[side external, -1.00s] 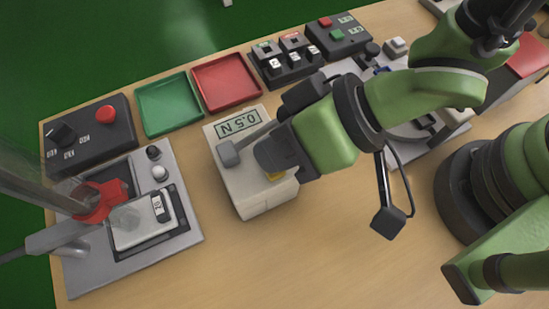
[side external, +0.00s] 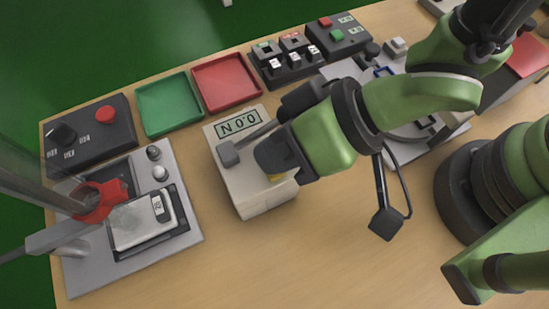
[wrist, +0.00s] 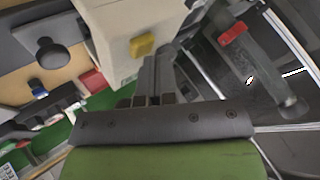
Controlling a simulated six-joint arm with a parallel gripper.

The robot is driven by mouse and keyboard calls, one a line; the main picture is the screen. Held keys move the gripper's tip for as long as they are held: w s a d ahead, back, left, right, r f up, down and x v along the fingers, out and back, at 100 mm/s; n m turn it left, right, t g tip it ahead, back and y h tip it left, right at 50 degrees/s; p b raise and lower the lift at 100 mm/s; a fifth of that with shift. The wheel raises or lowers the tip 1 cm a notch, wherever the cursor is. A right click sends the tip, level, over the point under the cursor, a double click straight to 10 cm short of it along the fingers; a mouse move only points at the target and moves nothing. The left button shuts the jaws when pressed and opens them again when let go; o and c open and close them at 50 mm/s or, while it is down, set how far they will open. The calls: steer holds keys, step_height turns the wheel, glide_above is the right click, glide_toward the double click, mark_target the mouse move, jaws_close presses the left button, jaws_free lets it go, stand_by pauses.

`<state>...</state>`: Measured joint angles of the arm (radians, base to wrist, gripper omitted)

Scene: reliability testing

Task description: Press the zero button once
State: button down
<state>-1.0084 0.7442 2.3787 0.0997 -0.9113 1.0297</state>
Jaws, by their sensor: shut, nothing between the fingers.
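A pale box-shaped gauge (side external: 236,187) stands in the middle of the table. A yellow button (side external: 275,177) on the gauge is mostly covered by my gripper (side external: 269,161) in the side external view. The yellow button (wrist: 143,45) shows clearly on the pale face in the wrist view. My gripper (wrist: 157,78) is shut and empty, with its fingers close beside the button in that view. I cannot tell whether the fingertips touch it. No lettering on the button is readable.
A grey bar with a block end (side external: 229,154) lies across the gauge top. Green (side external: 168,104) and red (side external: 226,83) trays stand behind. A control box (side external: 88,135) and a grey fixture (side external: 90,280) are at left. The table front is clear.

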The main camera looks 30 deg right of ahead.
steer(key=shift+r, duration=0.7)
steer(key=shift+r, duration=2.5)
